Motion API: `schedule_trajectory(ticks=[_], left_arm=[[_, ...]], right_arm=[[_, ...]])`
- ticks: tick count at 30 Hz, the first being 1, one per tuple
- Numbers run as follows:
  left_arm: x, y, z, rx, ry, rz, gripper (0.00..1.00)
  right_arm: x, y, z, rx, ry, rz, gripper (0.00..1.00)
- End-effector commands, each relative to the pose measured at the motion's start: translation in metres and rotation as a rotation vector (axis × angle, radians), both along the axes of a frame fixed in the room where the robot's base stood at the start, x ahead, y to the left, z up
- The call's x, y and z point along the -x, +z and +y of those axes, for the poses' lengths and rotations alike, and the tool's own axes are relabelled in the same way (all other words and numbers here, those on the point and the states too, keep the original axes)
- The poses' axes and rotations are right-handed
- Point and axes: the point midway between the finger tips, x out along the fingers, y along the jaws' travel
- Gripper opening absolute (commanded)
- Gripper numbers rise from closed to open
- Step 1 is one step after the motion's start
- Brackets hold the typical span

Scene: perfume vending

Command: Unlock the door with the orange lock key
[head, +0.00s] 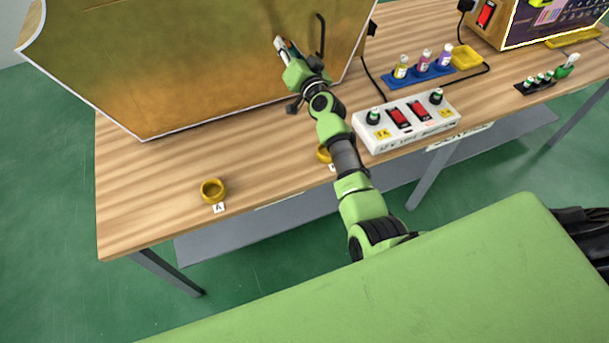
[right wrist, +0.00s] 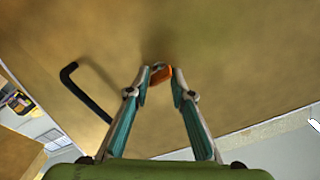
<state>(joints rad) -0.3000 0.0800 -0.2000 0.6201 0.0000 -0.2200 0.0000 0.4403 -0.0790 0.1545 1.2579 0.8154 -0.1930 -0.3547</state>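The door (head: 210,60) is a large brown, worn panel with a black bar handle (head: 321,32); the handle also shows in the right wrist view (right wrist: 85,92). The orange lock key (right wrist: 161,75) is small and sits at the door surface, left of the handle in the head view. My right gripper (head: 281,43) reaches up to the door there. In the right wrist view its fingertips (right wrist: 162,74) are close together on both sides of the key and appear closed on it. How far the key is turned is hard to tell. My left gripper is out of view.
A white switch box (head: 408,142) with red switches stands right of my arm. Behind it are small bottles on a blue rack (head: 418,77) and a yellow tray (head: 466,57). A yellow ring (head: 212,190) stands near the wooden table's front edge. The front left tabletop is mostly clear.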

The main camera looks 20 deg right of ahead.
Motion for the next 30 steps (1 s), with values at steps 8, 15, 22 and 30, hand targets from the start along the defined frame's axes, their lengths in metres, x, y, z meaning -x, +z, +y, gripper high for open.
schedule_trajectory(ticks=[8, 15, 22, 30], left_arm=[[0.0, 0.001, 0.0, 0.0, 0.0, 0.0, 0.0], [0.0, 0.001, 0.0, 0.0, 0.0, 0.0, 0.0], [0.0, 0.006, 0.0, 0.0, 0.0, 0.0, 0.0], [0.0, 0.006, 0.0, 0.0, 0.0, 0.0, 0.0]], right_arm=[[0.0, 0.0, 0.001, 0.287, 0.0, -0.01, 0.21], [0.0, 0.001, 0.002, 0.509, 0.0, -0.017, 0.21], [0.026, 0.0, 0.001, 0.592, 0.0, -0.019, 0.21], [0.074, -0.001, -0.001, 0.591, -0.001, -0.018, 0.21]])
